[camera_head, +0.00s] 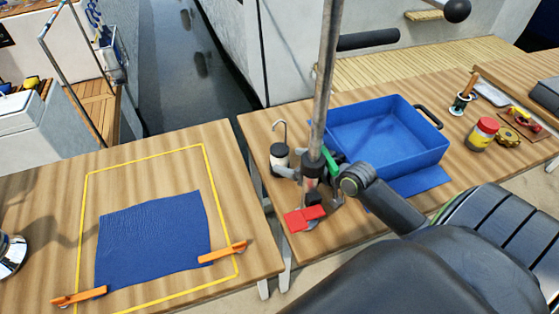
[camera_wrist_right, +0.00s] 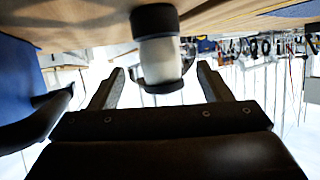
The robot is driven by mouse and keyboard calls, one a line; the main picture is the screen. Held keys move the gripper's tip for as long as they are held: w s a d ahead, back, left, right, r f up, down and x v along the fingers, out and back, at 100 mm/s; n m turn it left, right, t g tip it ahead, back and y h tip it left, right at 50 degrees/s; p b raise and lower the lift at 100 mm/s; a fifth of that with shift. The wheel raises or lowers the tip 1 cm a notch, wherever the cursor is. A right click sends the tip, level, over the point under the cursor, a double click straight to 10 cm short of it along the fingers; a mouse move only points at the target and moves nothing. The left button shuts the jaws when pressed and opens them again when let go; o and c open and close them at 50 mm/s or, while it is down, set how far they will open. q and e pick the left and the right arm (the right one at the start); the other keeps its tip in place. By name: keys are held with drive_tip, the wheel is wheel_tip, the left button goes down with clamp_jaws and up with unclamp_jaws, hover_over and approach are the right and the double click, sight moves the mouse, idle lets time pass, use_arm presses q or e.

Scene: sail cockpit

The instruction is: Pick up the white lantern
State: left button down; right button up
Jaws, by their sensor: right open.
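The white lantern (camera_head: 279,159) stands upright on the right wooden table, near that table's left edge. It has a black cap and a metal hook above it. My right gripper (camera_head: 287,171) is at the lantern, reaching in from the right, open and empty. In the right wrist view the lantern (camera_wrist_right: 160,62) appears upside down, with its white body between two dark ends. It lies between the lines of the two spread fingers, with a visible gap on each side. How deep it sits between the fingertips is hard to tell. My left gripper is not in view.
A blue bin (camera_head: 388,135) stands to the right of the lantern. A red item (camera_head: 303,218) lies in front of it. A jar with a red lid (camera_head: 482,133) is farther right. The left table holds a blue cloth (camera_head: 152,240) and orange clamps (camera_head: 222,252).

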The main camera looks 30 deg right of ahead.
sight(275, 155)
drive_tip(key=shift+x, duration=3.5)
drive_tip(key=shift+s, duration=0.1)
drive_tip(key=shift+c, duration=0.3)
drive_tip(key=c, duration=1)
drive_tip(key=shift+c, duration=0.6)
drive_tip(key=shift+r, duration=0.2)
